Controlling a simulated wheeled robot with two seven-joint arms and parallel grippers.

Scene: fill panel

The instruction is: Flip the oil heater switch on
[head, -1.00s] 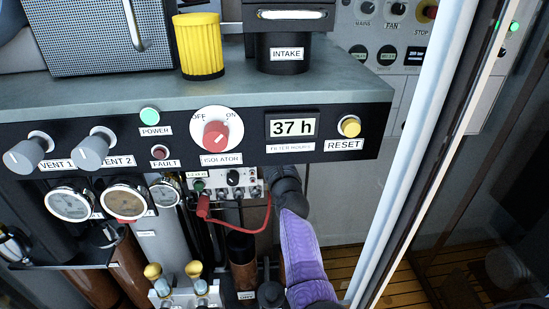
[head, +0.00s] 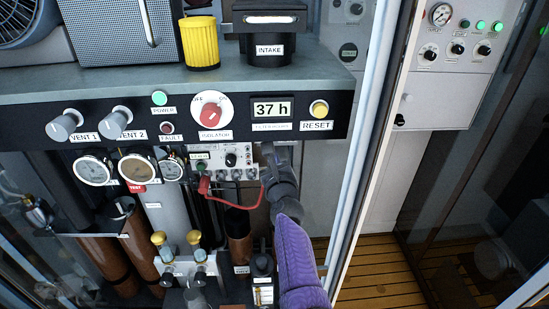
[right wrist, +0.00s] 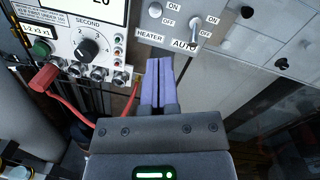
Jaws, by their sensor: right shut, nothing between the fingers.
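In the right wrist view, a grey plate at the top carries a switch labelled HEATER (right wrist: 155,10), with ON and OFF marks. It is partly cut by the top edge, and I cannot tell its position clearly. To its right is a second toggle (right wrist: 195,25) labelled AUTO, also with ON and OFF marks. My right gripper (right wrist: 160,62) is shut and empty, its purple fingers pointing up just below the HEATER label, apart from the switch. In the head view my right gripper (head: 268,149) is under the front panel's edge; the switches are hidden there. My left gripper is not in view.
A white module with a SECOND dial (right wrist: 87,48) is left of my fingers. A red cable (right wrist: 66,88) hangs from its red plug. In the head view the front panel (head: 350,113) overhangs my right gripper. A pale upright frame (head: 370,130) stands to the right.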

